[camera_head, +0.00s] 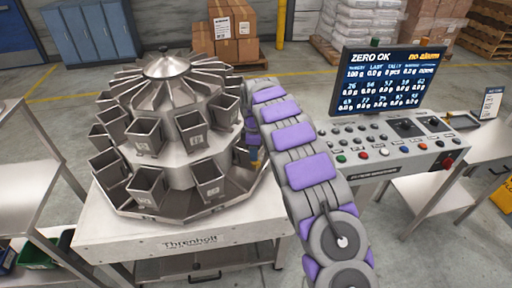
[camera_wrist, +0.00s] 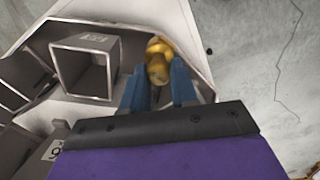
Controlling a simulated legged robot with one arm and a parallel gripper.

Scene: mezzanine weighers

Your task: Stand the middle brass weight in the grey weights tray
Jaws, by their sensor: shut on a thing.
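In the wrist view a brass weight (camera_wrist: 158,66) sits between the two blue fingertips of my gripper (camera_wrist: 159,88). My gripper is shut on it. The weight is at the edge of the weigher's base, beside a square steel bucket (camera_wrist: 86,68). I cannot tell whether it touches the surface beneath. I cannot make out the grey weights tray or other brass weights in either view.
A control console (camera_head: 395,150) with a screen (camera_head: 390,78) reading "ZERO OK" stands right of my arm. A steel side table (camera_head: 440,188) is at the right. A steel bench (camera_head: 25,165) with a green bin (camera_head: 38,250) below is at the left. Boxes (camera_head: 232,30) stand behind.

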